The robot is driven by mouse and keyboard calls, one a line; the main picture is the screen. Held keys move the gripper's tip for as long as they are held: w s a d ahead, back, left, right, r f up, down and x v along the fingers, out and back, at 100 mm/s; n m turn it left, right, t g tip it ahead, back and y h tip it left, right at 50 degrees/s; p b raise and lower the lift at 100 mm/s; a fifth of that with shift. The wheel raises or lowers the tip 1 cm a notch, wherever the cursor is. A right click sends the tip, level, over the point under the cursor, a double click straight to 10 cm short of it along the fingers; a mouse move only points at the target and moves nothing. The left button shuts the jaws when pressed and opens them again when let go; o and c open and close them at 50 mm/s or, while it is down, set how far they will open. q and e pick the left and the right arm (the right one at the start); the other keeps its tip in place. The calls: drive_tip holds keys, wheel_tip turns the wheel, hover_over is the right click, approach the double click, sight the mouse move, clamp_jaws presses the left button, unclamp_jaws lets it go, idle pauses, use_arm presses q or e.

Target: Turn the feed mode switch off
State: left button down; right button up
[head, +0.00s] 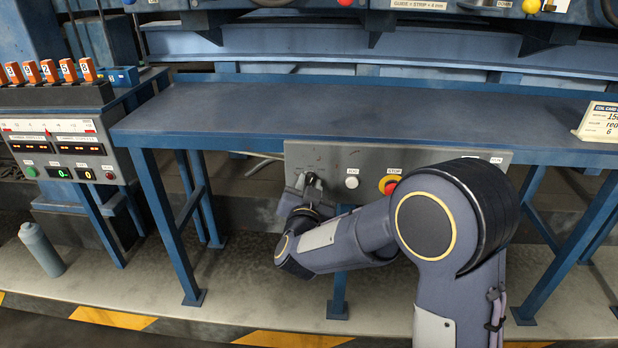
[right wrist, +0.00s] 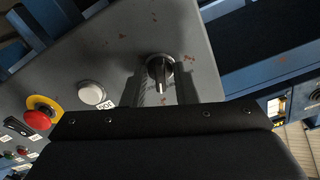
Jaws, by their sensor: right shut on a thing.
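The feed mode switch is a black rotary knob (head: 312,178) on the left part of the grey control panel (head: 330,154), which hangs under the front edge of the blue table. In the right wrist view the knob (right wrist: 160,70) shows a light pointer line on its face. My right gripper (head: 304,184) reaches the panel from below and is shut on the knob, one finger on each side of it. The fingers also show in the right wrist view (right wrist: 162,88). The labels around the knob are too small to read. My left gripper is not in view.
Right of the knob sit a white button (head: 352,182) and a red stop button (head: 389,185) with a yellow ring. The blue table (head: 330,108) is bare except for a sign (head: 601,121) at right. A control console (head: 60,150) and bottle (head: 41,248) stand at left.

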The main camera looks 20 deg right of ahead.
drive_tip(key=shift+n+p, duration=1.25)
drive_tip(key=shift+n, duration=0.65)
drive_tip(key=o, duration=0.6)
drive_tip(key=shift+o, duration=0.2)
drive_tip(key=shift+s, duration=0.1)
drive_tip(key=v, duration=0.7)
drive_tip(key=shift+s+a, duration=0.15)
drive_tip(key=shift+s, duration=0.2)
